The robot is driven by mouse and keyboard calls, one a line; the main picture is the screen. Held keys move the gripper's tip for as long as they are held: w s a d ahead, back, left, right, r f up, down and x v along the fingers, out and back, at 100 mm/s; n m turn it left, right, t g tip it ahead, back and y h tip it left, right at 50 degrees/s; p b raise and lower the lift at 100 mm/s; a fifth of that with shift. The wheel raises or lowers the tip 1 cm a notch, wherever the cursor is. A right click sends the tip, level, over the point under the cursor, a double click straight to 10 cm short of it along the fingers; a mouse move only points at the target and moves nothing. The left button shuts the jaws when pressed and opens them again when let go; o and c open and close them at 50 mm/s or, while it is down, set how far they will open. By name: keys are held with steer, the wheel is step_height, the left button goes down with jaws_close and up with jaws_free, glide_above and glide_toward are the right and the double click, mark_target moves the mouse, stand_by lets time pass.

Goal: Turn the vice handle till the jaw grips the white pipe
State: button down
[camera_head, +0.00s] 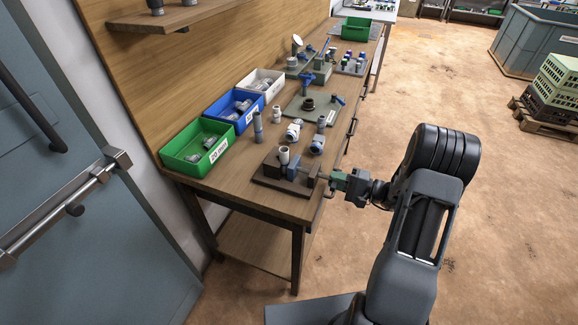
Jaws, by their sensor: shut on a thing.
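The vice (270,183) stands on a dark base at the near end of the wooden bench. Its blue jaw (293,170) faces the white pipe (284,156), which stands upright in the vice with its open end up. I cannot tell from here whether the jaw touches the pipe. The vice handle (329,191) is at the right end of the screw, out past the bench's front edge. My gripper (334,181) reaches it from the right and is shut on it. The gripper's fingers hide part of the handle.
Green (197,145), blue (234,108) and white (262,85) bins of fittings line the back of the bench. Loose fittings (317,145) and a grey-green plate (298,106) stand beyond the vice. The floor (430,100) to the right is clear up to the crates.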

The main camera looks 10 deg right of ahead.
steer(key=shift+m, duration=0.7)
steer(key=shift+p, duration=0.3)
steer(key=shift+r+m+p, duration=0.1)
steer(key=shift+m+p, duration=0.2)
steer(key=shift+m, duration=0.1)
steer(key=shift+m+p, duration=0.55)
steer(key=shift+m, duration=0.45)
steer(key=shift+f+m, duration=0.2)
steer(key=shift+m, duration=0.4)
steer(key=shift+p, duration=0.3)
